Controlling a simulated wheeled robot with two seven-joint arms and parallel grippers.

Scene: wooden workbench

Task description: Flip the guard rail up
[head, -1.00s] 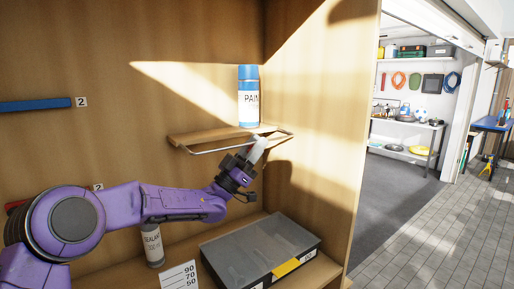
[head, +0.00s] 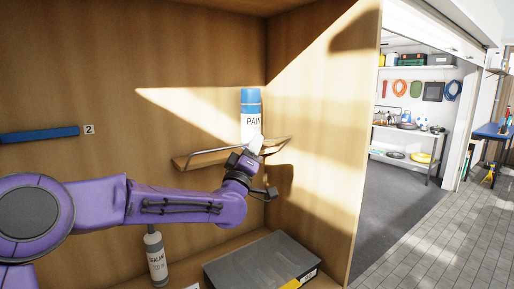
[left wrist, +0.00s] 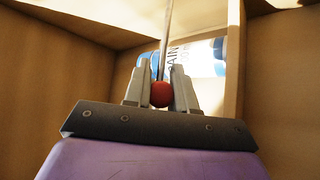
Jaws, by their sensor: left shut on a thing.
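The guard rail (head: 213,150) is a thin metal wire on the small wooden shelf (head: 197,164) on the cabinet's back wall. Its front bar now stands above the shelf board. My left gripper (head: 256,145) is shut on the rail near its right part. In the left wrist view the gripper (left wrist: 160,88) has a red knob (left wrist: 160,95) between its fingers, and the rail's rod (left wrist: 165,40) runs up beyond it. A blue and white paint can (head: 250,103) stands upright on the shelf behind the gripper, which hides its lower part. My right gripper is out of view.
A sealant bottle (head: 155,257) and a grey case (head: 262,263) stand on the lower board beneath my left arm. A blue bar (head: 38,135) is on the back wall at left. The cabinet's side wall (head: 325,130) is close on the right.

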